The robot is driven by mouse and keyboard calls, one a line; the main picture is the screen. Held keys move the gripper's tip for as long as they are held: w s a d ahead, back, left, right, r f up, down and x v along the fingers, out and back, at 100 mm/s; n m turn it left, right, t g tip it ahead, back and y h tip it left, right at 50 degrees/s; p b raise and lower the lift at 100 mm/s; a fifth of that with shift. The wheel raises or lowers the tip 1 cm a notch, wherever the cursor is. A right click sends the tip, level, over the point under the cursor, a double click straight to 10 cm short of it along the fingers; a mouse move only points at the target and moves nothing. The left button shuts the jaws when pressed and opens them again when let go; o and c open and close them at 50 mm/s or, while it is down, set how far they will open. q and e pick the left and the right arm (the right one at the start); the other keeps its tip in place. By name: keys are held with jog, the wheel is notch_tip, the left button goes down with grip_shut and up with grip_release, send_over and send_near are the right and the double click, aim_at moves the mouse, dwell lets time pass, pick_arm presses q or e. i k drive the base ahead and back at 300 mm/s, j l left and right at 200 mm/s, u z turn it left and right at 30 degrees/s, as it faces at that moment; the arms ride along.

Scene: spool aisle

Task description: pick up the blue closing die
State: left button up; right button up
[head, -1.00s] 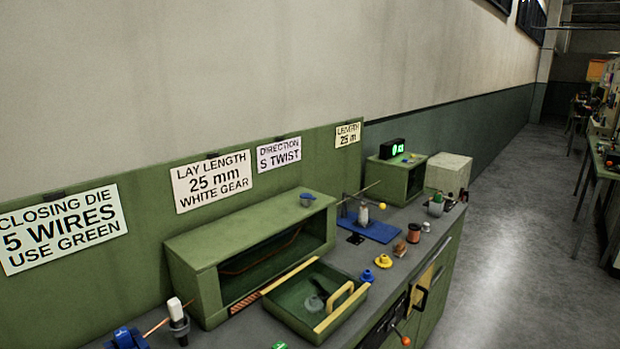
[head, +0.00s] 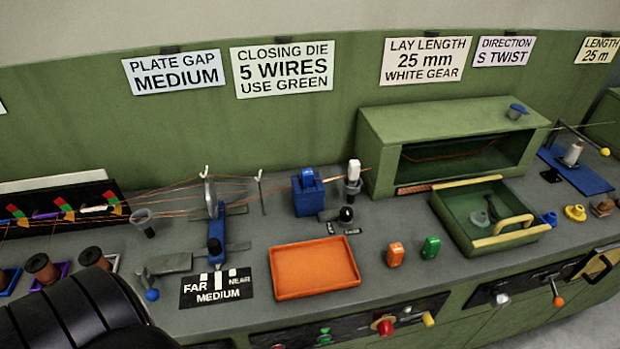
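A bright blue piece (head: 307,177), which looks like the blue closing die, sits upright in the top of a darker blue block (head: 308,200) on the bench, left of the green box. Similar small dies, one orange (head: 395,255) and one green (head: 431,247), stand on the bench top right of the orange tray. Neither gripper is in view. A black ribbed part at the lower left looks like my own arm.
An empty orange tray (head: 315,293) lies in front of the blue block. Thin wires run from the plate at left toward the block. A black knob (head: 345,214) and a white-topped post (head: 353,178) stand close right. A green drawer (head: 464,236) is further right.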

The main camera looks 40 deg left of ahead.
aim_at(307, 174)
jog(key=i+l+u, duration=0.1)
jog(key=u, duration=0.25)
jog(key=l+u, duration=0.55)
jog(key=u, duration=0.2)
jog(key=i, duration=0.05)
